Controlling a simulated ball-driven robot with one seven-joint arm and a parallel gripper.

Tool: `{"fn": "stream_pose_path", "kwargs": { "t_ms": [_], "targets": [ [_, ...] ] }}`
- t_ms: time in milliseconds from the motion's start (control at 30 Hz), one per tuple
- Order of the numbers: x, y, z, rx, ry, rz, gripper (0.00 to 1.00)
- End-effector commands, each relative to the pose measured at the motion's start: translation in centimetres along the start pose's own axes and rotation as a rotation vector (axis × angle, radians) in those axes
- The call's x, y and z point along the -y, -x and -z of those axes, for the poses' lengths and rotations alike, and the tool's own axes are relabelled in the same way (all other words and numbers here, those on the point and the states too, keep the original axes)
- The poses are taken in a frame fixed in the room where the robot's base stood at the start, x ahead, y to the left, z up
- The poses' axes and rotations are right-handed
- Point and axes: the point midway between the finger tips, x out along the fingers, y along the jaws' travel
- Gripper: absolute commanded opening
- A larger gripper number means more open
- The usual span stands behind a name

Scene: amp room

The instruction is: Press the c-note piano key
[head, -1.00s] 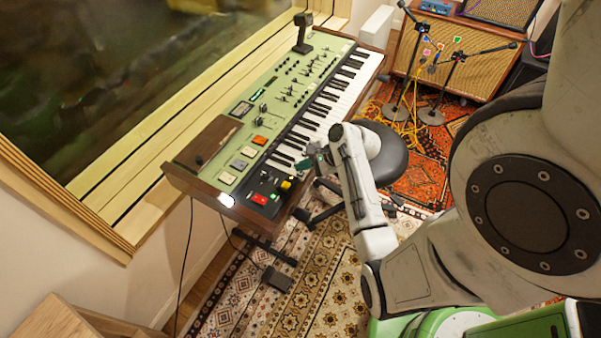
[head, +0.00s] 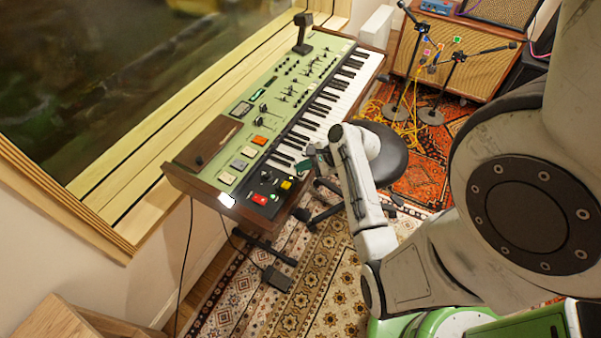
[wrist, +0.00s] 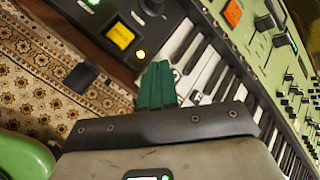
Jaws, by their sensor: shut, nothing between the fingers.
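The green synthesizer keyboard (head: 255,125) stands along the window, with its row of black and white piano keys (head: 325,108) facing right. In the wrist view the near end of the keys (wrist: 192,60) lies just right of my gripper. A white key there bears a small dark mark (wrist: 195,97), which I cannot read for certain. My gripper (wrist: 157,84) has teal fingers pressed together with nothing between them. In the head view my gripper (head: 306,164) is at the near end of the keys. I cannot tell whether the fingertips touch a key.
A control panel with a lit yellow button (wrist: 120,35) and a red button (head: 260,198) lies beside the near keys. A round dark stool (head: 388,155) stands close behind my wrist. Microphone stands (head: 430,115) and an amplifier (head: 455,60) are farther back. Patterned rugs cover the floor.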

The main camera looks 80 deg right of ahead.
Motion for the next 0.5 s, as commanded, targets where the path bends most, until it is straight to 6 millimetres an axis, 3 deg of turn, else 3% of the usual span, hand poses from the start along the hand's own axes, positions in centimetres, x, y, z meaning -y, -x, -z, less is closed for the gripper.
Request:
{"fn": "stream_pose_path", "kwargs": {
  "t_ms": [500],
  "targets": [
    [-0.3,-0.42,0.3,0.0,0.0,0.0,0.0]
  ]
}}
